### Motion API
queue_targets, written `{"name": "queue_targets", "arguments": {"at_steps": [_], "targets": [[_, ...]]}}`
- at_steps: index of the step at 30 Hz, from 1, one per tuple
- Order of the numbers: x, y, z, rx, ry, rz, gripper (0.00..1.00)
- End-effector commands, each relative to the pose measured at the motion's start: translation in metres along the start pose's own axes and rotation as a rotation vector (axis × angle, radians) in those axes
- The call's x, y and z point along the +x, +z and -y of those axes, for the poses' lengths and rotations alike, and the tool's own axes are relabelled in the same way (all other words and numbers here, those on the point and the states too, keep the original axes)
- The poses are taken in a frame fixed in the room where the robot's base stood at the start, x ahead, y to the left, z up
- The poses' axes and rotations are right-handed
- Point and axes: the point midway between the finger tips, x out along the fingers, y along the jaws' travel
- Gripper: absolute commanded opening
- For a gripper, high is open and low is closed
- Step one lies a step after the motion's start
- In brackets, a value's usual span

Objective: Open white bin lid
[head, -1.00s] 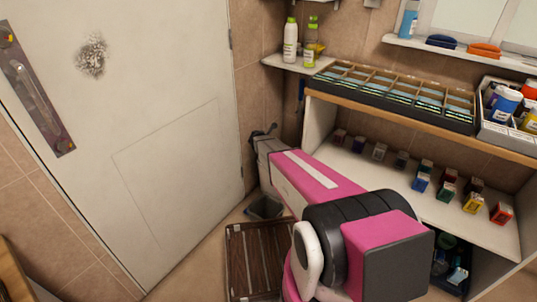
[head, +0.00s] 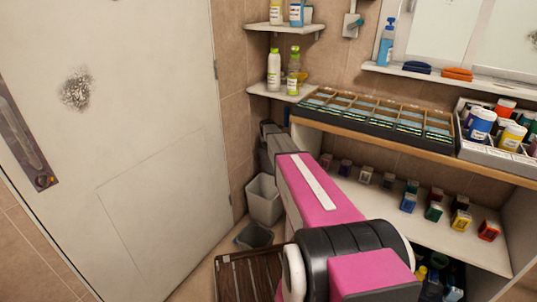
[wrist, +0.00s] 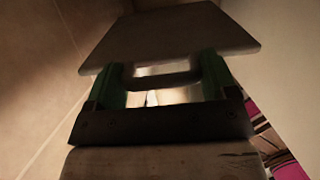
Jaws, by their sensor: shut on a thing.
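The white bin (head: 264,203) stands on the floor in the corner between the door and the shelf unit, in the head view. Its upper right is partly hidden by my arm. In the wrist view, my gripper (wrist: 165,82) has two green fingers on either side of a light piece between them, shut on it. A flat grey-brown panel (wrist: 170,32), which looks like the bin lid, lies just beyond the fingertips. In the head view my arm hides the fingers, so I cannot tell the lid's exact angle to the bin.
A dark square container (head: 254,237) and a slatted wooden mat (head: 245,277) are on the floor in front. The door (head: 120,130) is on the left. Shelving (head: 440,237) with small boxes is on the right, and a small bottle shelf (head: 280,91) is above.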

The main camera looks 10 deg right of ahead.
Motion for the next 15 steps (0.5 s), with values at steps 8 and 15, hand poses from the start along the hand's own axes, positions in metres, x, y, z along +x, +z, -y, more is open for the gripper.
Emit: {"name": "queue_targets", "arguments": {"at_steps": [8,15], "targets": [[0.007,0.028,-0.001,0.000,0.001,0.006,0.36],[0.009,0.034,-0.001,-0.001,0.001,0.007,0.35]]}}
